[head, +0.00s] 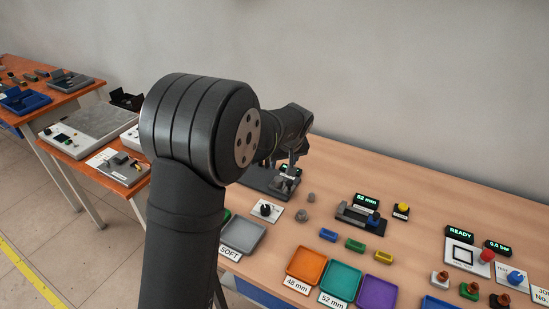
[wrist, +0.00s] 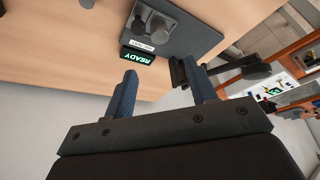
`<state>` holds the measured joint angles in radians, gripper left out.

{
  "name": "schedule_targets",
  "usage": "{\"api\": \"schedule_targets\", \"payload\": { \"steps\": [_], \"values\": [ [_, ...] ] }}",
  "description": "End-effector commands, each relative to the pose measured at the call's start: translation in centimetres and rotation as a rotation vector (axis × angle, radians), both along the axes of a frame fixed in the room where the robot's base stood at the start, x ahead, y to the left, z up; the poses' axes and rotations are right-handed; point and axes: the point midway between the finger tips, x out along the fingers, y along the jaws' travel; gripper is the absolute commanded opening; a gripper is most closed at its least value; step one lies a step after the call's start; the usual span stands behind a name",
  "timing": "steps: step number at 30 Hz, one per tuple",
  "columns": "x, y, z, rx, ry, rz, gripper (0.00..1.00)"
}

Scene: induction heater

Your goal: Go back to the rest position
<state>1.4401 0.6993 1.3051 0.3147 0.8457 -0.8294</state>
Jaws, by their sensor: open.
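My gripper (wrist: 159,70) is open in the wrist view, with two blue-grey fingers apart and nothing between them. Beyond the fingertips, a dark grey device plate (wrist: 188,37) carries round grey parts (wrist: 152,25) and has a green READY display (wrist: 138,57) at its edge. In the head view my gripper (head: 290,166) is small and partly hidden by my own arm. It is over or near the dark device (head: 258,184) at the back of the table. I cannot tell its exact height above the device.
Small grey pieces (head: 301,216) lie in front of the device. Orange (head: 289,275), teal (head: 330,292) and purple (head: 375,300) trays stand along the front. A fixture with a 52 mm display (head: 367,200) stands to the right. Wall (head: 400,80) is behind the table.

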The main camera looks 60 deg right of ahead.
Motion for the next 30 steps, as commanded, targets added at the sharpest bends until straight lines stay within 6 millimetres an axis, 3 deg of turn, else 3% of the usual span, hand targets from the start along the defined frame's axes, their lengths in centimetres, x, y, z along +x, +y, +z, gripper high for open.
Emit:
{"api": "schedule_targets", "payload": {
  "steps": [8,24,30],
  "values": [
    [0.7,-0.6,-2.3,0.003,0.000,0.001,0.52],
    [3.3,-3.3,-11.6,0.003,0.000,0.001,0.52],
    [3.3,-3.3,-8.4,-0.002,0.000,0.001,0.52]
  ]
}}
